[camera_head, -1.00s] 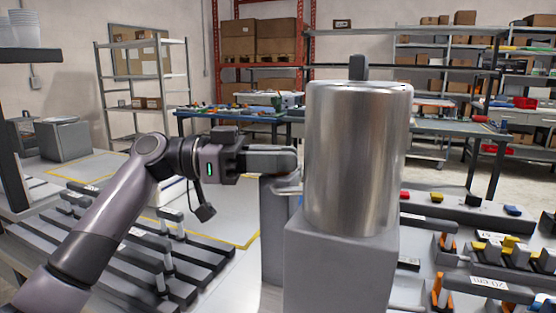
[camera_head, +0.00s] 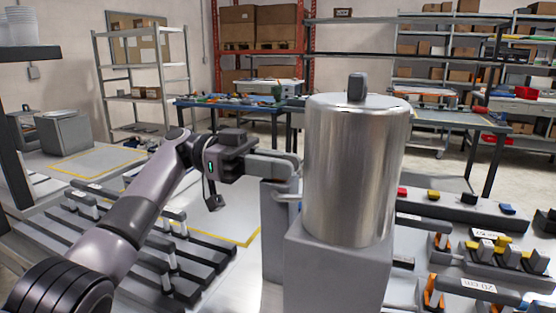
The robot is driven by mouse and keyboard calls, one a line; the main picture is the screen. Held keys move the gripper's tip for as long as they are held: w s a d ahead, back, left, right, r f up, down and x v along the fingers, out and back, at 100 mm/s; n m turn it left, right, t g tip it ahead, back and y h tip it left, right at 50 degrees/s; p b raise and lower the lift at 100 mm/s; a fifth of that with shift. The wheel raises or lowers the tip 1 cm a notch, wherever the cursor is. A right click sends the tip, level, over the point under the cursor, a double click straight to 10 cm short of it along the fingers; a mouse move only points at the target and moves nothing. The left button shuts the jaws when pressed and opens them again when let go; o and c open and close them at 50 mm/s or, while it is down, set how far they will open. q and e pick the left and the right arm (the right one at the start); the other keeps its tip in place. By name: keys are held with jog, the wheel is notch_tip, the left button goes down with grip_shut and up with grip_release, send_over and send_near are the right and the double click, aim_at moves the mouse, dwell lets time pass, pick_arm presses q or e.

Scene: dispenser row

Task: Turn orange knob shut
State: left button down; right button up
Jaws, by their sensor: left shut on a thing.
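A tall shiny metal dispenser (camera_head: 355,170) stands upright on a grey block (camera_head: 335,270), with a dark knob (camera_head: 357,86) on its lid. A small light metal spout (camera_head: 288,198) shows low at its left side. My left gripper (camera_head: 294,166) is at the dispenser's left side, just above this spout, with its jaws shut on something. The orange knob does not show; what the jaws hold is hidden by the fingers. My right gripper is out of view.
Racks with grey bars (camera_head: 170,260) lie at the left. At the right, a rack (camera_head: 470,213) holds small coloured pieces, and orange clips (camera_head: 432,290) stand nearer. A grey post (camera_head: 273,230) stands directly below my left gripper.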

pick_arm(q)
jog(key=shift+f, duration=0.1)
dwell(0.4)
jog(key=c, duration=1.1)
grip_release()
